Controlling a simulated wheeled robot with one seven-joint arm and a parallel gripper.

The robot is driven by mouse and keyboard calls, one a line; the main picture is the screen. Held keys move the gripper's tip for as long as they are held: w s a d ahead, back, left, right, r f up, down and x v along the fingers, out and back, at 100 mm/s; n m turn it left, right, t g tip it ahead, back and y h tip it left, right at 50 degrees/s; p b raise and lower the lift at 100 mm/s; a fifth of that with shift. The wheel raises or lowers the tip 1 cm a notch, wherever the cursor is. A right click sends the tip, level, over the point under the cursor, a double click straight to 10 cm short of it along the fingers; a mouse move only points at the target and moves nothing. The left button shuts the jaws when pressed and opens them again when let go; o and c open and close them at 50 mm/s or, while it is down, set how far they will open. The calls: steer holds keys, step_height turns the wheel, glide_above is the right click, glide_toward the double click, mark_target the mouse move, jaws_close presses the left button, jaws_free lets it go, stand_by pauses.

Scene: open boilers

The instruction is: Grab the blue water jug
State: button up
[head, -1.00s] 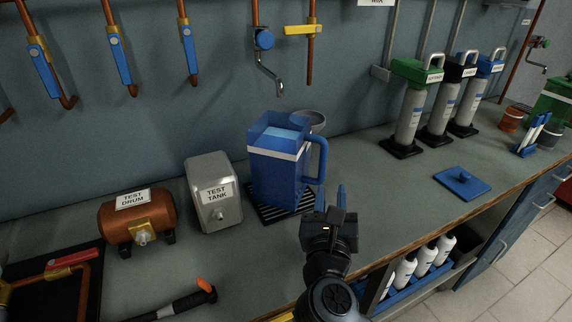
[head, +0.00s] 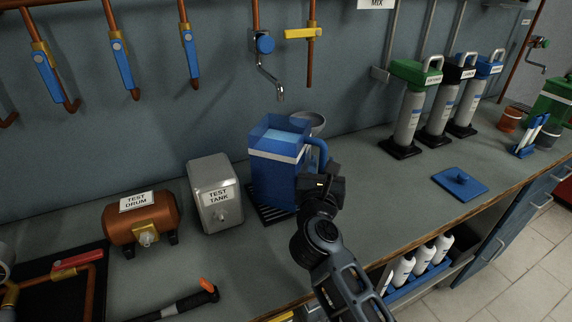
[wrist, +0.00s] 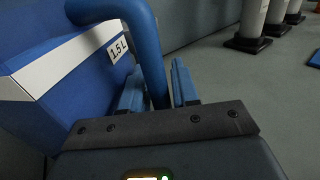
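The blue water jug (head: 275,170) has a white band and clear blue water near its open top. It stands upright on a dark slatted drip tray (head: 262,213) on the counter. My gripper (head: 323,180) is at the jug's right side, by its handle, and hides the handle's lower part in the head view. In the wrist view, the two blue fingers (wrist: 158,88) stand on either side of the blue handle (wrist: 146,45), with a small gap showing by the right finger. The jug's body (wrist: 70,85), with a "1.5 L" label, is left of the fingers.
A grey test tank (head: 214,205) and a copper test drum (head: 140,228) stand left of the jug. A tap (head: 268,75) hangs above it. A blue lid (head: 461,182) lies to the right, with clear counter between.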

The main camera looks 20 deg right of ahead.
jaws_close()
steer(key=shift+r, duration=0.25)
